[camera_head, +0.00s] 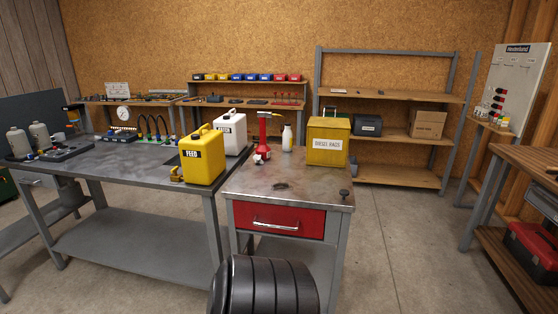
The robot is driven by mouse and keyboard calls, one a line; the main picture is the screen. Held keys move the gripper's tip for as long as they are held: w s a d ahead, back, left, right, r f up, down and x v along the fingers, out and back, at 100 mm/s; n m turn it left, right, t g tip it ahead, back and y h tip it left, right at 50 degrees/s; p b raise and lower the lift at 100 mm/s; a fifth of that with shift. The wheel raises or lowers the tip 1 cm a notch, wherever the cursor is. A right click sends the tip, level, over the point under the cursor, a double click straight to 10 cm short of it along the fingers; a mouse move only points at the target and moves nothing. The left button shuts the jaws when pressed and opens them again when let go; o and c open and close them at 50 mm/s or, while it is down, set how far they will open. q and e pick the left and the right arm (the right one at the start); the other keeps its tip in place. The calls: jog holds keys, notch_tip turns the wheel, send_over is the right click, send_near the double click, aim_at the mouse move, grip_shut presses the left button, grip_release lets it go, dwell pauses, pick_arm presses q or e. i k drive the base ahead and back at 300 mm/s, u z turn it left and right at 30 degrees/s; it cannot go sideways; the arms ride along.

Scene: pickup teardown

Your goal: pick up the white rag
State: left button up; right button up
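I cannot make out a white rag for certain in the head view. A small white and red item (262,158) sits at the foot of a red jack-like tool (264,131) on the grey metal cabinet (245,184); it is too small to identify. Neither of my grippers is in view.
The cabinet also holds a white bottle (287,138) and a yellow box (328,142). Yellow (202,157) and white (229,133) jugs stand on the left workbench (123,165). A dark ribbed round object (270,287) is close in front. Floor is clear at right (395,245).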

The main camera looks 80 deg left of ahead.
aim_at(257, 158)
jog(key=u, duration=0.3)
jog(key=i, duration=0.85)
jog(key=u, duration=1.35)
jog(key=i, duration=0.75)
jog(key=u, duration=0.85)
